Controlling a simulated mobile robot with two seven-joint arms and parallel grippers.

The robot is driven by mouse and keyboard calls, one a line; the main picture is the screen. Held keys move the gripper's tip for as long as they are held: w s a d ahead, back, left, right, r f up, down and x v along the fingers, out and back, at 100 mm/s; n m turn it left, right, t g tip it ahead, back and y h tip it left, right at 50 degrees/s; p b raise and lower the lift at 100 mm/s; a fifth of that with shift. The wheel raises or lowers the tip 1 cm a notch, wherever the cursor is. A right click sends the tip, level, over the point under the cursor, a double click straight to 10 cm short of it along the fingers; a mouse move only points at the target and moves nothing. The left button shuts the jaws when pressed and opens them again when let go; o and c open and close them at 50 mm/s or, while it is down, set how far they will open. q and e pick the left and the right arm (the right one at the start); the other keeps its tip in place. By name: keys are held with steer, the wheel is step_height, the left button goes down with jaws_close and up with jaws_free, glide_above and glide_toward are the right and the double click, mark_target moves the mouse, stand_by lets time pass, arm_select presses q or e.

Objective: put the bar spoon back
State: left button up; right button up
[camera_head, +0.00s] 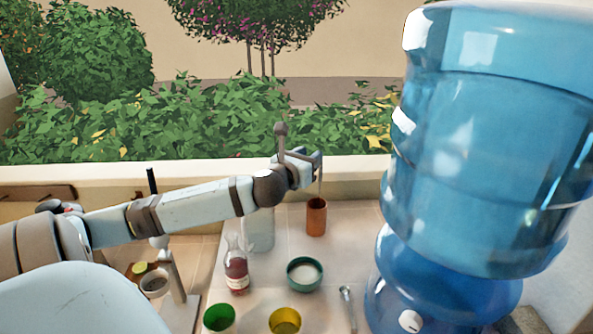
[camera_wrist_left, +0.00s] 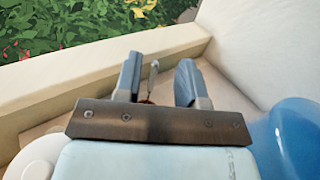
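The bar spoon (camera_head: 320,186) shows as a thin upright metal line above a copper-coloured cup (camera_head: 316,218), its lower end seemingly in the cup. My left gripper (camera_head: 318,163) reaches in from the left, above the cup at the spoon's upper part. In the left wrist view, the two fingers (camera_wrist_left: 158,80) stand well apart, with the spoon (camera_wrist_left: 154,72) in the gap between them. No contact with either finger shows. A bit of the cup's orange rim is just visible past the gripper's dark plate. My right gripper is not in view.
A large blue water bottle (camera_head: 480,150) stands close on the right. A red-filled bottle (camera_head: 237,272), a teal-rimmed bowl (camera_head: 304,275), a green cup (camera_head: 219,319), a yellow cup (camera_head: 285,321) and a small metal utensil (camera_head: 347,296) are on the counter. A low wall (camera_head: 350,172) runs behind.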

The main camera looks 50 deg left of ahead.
arm_select(q)
steer(key=shift+b+v, duration=0.45)
steer(key=shift+v, duration=2.45)
steer(key=shift+d, duration=0.1)
